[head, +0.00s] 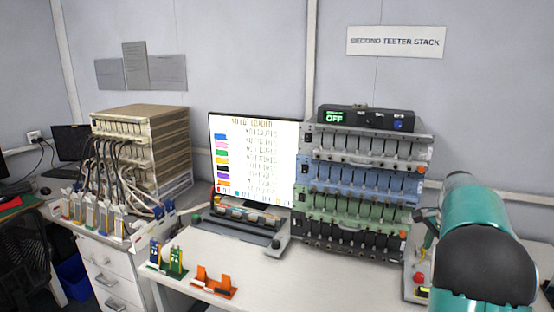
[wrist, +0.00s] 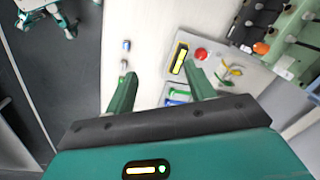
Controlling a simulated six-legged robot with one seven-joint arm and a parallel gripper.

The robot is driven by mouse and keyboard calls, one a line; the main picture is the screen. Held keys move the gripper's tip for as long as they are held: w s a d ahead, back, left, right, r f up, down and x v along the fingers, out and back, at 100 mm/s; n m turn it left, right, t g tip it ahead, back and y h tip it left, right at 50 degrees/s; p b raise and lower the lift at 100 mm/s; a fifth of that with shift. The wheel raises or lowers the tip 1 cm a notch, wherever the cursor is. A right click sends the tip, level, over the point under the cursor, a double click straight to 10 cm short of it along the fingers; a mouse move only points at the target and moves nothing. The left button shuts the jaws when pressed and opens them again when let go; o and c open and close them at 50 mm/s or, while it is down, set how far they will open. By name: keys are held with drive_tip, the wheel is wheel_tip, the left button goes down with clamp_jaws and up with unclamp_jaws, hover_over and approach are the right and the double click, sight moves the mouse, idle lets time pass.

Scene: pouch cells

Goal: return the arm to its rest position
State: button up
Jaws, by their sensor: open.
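My gripper (wrist: 160,71) shows in the wrist view with its two green fingers spread apart. No object is visible between them, only a pale bench surface (wrist: 140,40) below. My teal and black arm (head: 475,235) fills the right side of the head view, in front of the bench's right end. The gripper itself cannot be made out in the head view.
The tester stack (head: 352,213) stands at the back of the bench, beside a lit monitor (head: 253,155). Orange (head: 214,284) and green (head: 175,262) holders sit at the front left. A panel with a red button (wrist: 201,54) lies near my right finger.

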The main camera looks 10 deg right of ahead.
drive_tip(key=s+a+r+n+t, duration=0.1)
drive_tip(key=s+a+r+n, duration=0.2)
drive_tip(key=a, duration=0.4)
drive_tip(key=s+a+r+n+t, duration=0.1)
drive_tip(key=s+a+r+n, duration=0.25)
drive_tip(key=a, duration=0.45)
drive_tip(key=s+a+r+n, duration=0.2)
drive_tip(key=s+a+r, duration=0.15)
drive_tip(key=a, duration=0.35)
drive_tip(key=s+a+f+n+t, duration=0.1)
drive_tip(key=s+a+f+n, duration=0.1)
drive_tip(key=s+a+n, duration=0.2)
drive_tip(key=s+a+f+n+t, duration=0.1)
drive_tip(key=s+a+f+n, duration=0.2)
drive_tip(key=s+a, duration=0.6)
drive_tip(key=s+n, duration=0.2)
drive_tip(key=s, duration=0.1)
drive_tip(key=shift+s+a, duration=0.15)
drive_tip(key=shift+a, duration=0.15)
drive_tip(key=shift+d, duration=0.1)
